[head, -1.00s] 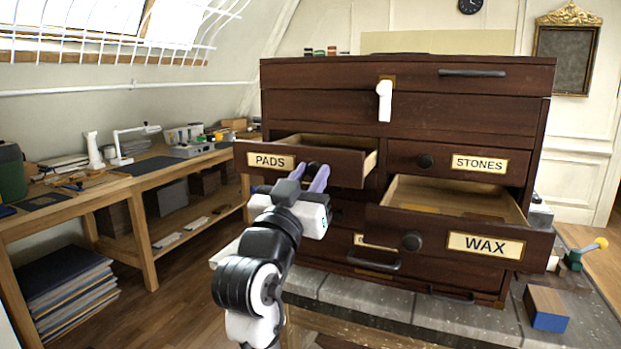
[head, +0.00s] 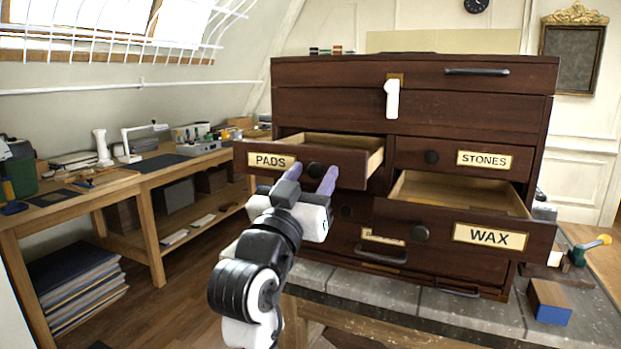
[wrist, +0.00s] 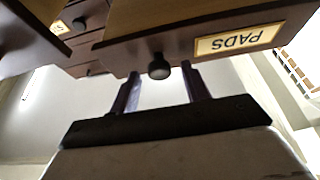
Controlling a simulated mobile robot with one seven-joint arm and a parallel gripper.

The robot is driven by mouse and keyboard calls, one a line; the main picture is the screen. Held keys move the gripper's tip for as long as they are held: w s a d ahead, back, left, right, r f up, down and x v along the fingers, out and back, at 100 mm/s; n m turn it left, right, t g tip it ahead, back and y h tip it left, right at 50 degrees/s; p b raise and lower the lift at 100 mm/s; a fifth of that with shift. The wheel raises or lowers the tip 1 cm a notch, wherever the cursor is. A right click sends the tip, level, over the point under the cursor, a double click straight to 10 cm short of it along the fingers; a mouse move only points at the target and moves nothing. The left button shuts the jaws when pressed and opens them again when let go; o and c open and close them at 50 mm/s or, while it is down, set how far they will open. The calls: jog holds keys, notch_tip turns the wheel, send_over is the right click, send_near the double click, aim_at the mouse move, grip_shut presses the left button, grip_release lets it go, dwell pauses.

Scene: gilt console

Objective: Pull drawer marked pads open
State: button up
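The drawer marked PADS (head: 345,172) is at the upper left of the dark wooden cabinet and stands part-way out, its pale inside showing. Its label (head: 271,162) also shows upside down in the wrist view (wrist: 237,40). My gripper (head: 310,183) is in front of this drawer, with its purple fingers spread. In the wrist view the round dark knob (wrist: 159,67) lies between the fingertips, with a visible gap on each side. The gripper holds nothing.
The WAX drawer (head: 489,237) is out at the lower right, and the STONES drawer (head: 483,159) above it is shut. A white handle (head: 391,98) hangs on the cabinet front. A workbench (head: 150,180) runs along the left wall. A blue-and-wood block (head: 549,302) lies at right.

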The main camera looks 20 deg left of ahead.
jog(key=b+v, duration=0.3)
jog(key=v, duration=1)
jog(key=shift+s+f+b, duration=0.2)
jog(key=shift+s+b, duration=0.1)
jog(key=shift+s, duration=0.1)
